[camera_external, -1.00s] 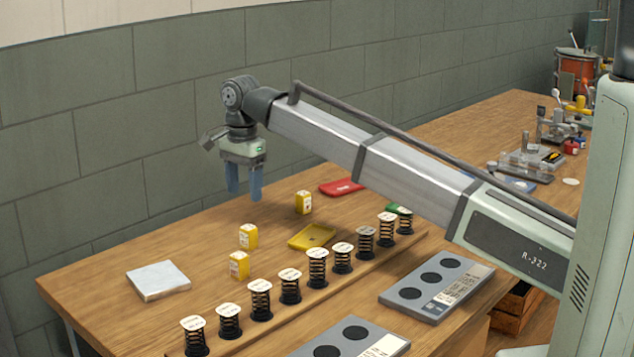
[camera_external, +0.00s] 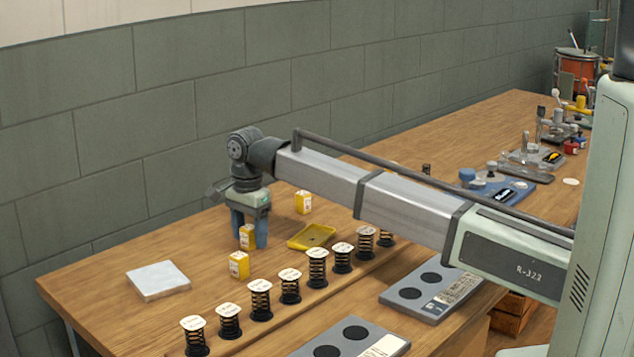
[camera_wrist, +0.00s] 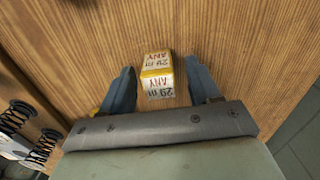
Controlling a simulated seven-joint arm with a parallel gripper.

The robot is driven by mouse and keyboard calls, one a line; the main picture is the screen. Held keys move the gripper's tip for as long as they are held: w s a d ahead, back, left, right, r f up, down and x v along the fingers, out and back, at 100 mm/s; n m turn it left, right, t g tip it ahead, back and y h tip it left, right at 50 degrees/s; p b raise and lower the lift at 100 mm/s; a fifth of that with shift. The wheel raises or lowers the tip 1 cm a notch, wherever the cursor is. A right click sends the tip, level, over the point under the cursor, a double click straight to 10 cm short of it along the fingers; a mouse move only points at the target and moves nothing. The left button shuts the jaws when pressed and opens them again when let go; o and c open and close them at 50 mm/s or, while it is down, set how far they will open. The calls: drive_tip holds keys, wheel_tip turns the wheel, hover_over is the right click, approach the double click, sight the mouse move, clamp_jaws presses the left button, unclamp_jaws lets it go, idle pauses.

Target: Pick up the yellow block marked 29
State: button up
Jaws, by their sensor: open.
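The yellow block marked 29 (camera_wrist: 157,84) stands on the wooden bench in the wrist view, its white labels reading "29" and "ANY" upside down. In the external view this appears to be the middle yellow block (camera_external: 247,237). My gripper (camera_external: 248,240) is open and lowered around it. In the wrist view the two blue fingers of my gripper (camera_wrist: 159,82) stand on either side of the block, with a gap on each side. Two other yellow blocks stand nearby, one in front (camera_external: 239,265) and one behind to the right (camera_external: 303,202); their markings are too small to read.
A yellow tray (camera_external: 312,236) lies right of my gripper. A row of black springs with white tops (camera_external: 290,286) runs along the front. A pale square plate (camera_external: 158,280) lies at left. A grey plate with dark round pads (camera_external: 430,285) lies at right.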

drive_tip(key=shift+f, duration=0.1)
drive_tip(key=shift+c, duration=0.3)
drive_tip(key=c, duration=1)
